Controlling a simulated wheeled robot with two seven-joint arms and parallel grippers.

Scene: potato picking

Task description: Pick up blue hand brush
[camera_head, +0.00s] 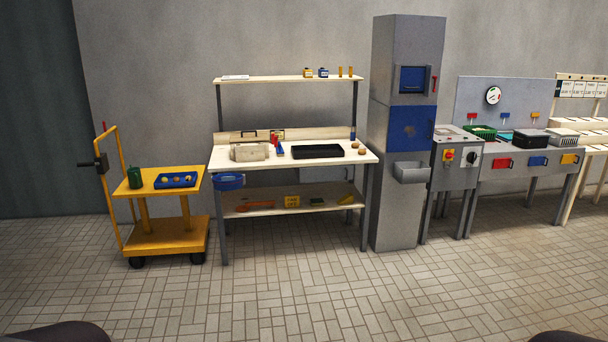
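A small blue object (280,149), possibly the blue hand brush, stands on the wooden workbench (225,160) near its middle, beside a small red object (272,140). It is too small to make out bristles or a handle. Another narrow blue item (353,134) shows at the bench's back right and is also unclear. Neither of my grippers is in view. Only dark rounded parts of me show at the bottom corners.
On the bench are a beige box (249,152), a black tray (318,151) and potatoes (360,147). A blue bin (228,181) hangs at its left front. A yellow cart (165,237) stands left, a grey cabinet (388,218) right. The tiled floor ahead is clear.

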